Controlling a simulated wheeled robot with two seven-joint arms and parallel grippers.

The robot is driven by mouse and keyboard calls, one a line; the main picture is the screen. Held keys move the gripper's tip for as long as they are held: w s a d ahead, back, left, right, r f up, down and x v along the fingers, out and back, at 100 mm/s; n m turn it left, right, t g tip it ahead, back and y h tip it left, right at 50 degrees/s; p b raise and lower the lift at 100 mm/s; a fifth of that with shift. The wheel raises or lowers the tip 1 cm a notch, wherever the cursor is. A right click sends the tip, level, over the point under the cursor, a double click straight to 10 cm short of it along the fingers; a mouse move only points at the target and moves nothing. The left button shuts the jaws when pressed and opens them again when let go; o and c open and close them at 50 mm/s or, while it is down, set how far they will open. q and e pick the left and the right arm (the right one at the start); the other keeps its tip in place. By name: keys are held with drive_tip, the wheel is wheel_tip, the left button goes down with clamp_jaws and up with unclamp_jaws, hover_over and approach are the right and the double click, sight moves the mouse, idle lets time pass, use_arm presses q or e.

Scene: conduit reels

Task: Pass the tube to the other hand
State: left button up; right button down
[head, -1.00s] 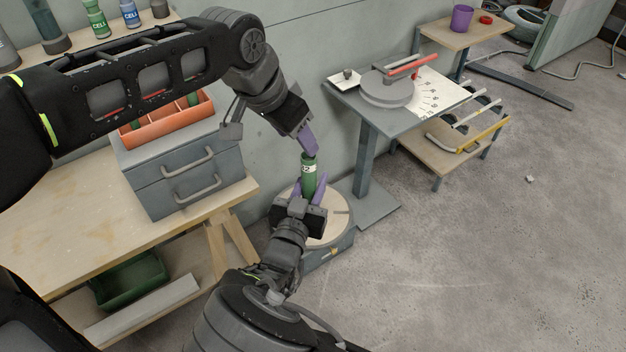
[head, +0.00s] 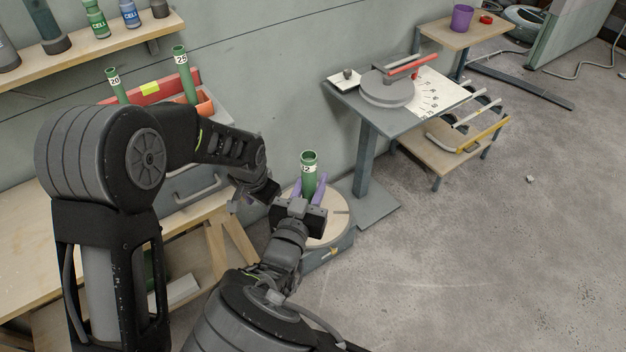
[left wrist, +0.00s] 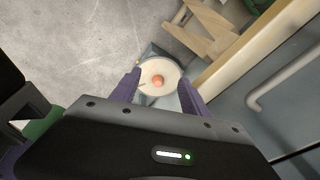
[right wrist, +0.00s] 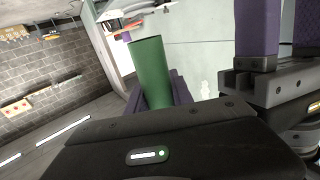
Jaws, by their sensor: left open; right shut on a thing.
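The green tube (head: 308,178), with a white label reading 12, stands upright in my right gripper (head: 301,192), its open top end showing. The right wrist view shows the green tube (right wrist: 149,75) between the purple fingers. My left gripper (head: 240,204) is just left of the tube in the head view, apart from it, its fingers largely hidden by the arm. In the left wrist view its purple fingers (left wrist: 158,94) are spread with nothing between them. A green piece at that view's left edge, probably the tube (left wrist: 42,122), lies outside the fingers.
A round turntable (head: 335,228) stands on the floor behind my right gripper. A bending table (head: 430,118) stands to the right. Open floor (head: 480,250) lies at the right.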

use_arm(q)
drive_tip(key=s+f+n+g+h, duration=0.15)
drive_tip(key=s+f+n, duration=0.25)
drive_tip(key=s+f, duration=1.05)
drive_tip(key=s+d+f+n+h, duration=0.2)
drive_tip(key=s+d+f+n, duration=0.2)
drive_tip(key=s+d, duration=0.4)
drive_tip(key=s, duration=0.4)
drive_tip(key=shift+s+h, duration=0.15)
drive_tip(key=shift+h, duration=0.2)
drive_tip(key=shift+f, duration=0.1)
